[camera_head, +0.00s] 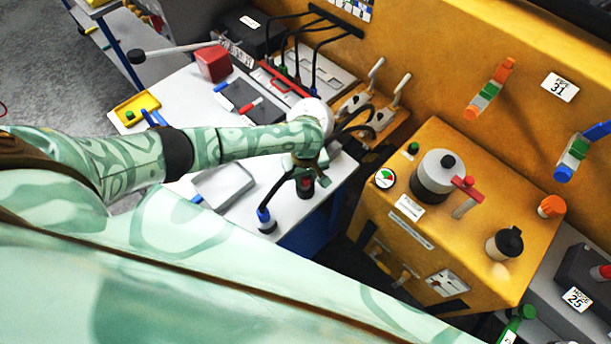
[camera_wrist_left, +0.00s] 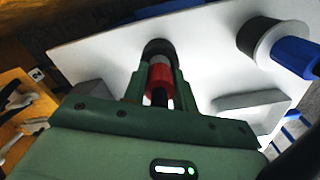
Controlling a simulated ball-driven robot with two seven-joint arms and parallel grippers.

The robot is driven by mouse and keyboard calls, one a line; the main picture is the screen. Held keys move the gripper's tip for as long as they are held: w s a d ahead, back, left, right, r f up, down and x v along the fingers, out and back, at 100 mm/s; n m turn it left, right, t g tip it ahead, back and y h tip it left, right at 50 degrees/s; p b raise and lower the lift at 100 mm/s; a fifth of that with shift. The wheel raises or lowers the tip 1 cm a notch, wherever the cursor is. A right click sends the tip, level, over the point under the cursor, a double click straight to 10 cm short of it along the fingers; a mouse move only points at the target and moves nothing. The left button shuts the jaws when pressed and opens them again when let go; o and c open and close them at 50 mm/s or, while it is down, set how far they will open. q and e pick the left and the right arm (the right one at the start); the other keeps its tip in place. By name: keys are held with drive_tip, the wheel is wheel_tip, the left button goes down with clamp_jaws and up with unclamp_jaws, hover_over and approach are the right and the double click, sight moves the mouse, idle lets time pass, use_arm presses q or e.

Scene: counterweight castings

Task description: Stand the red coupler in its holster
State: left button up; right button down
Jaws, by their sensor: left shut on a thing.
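The red coupler (camera_head: 307,183) is between the fingers of my left gripper (camera_head: 305,168), low over the front right of the white bench. In the left wrist view the red coupler (camera_wrist_left: 160,76) sits upright between the green fingers (camera_wrist_left: 158,92), which are shut on it. A round black holster (camera_wrist_left: 158,47) shows at its far end, in line with it. I cannot tell whether the coupler is seated in it or just above it. A blue coupler (camera_head: 264,214) stands in a black, white-ringed holster (camera_head: 268,227) nearby. My right gripper is not in view.
A grey tray (camera_head: 224,186) lies on the white bench (camera_head: 185,90) left of the couplers. Black hoses (camera_head: 352,122) loop just behind my gripper. A yellow cabinet (camera_head: 440,130) with knobs stands to the right, across a gap.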

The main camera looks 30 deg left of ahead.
use_arm(q)
drive_tip(key=shift+f+b, duration=0.35)
drive_tip(key=shift+f, duration=0.3)
drive_tip(key=o, duration=1.1)
drive_tip(key=shift+s, duration=0.1)
drive_tip(key=shift+o, duration=0.2)
wheel_tip(320, 180, up, 16)
drive_tip(key=p, duration=0.6)
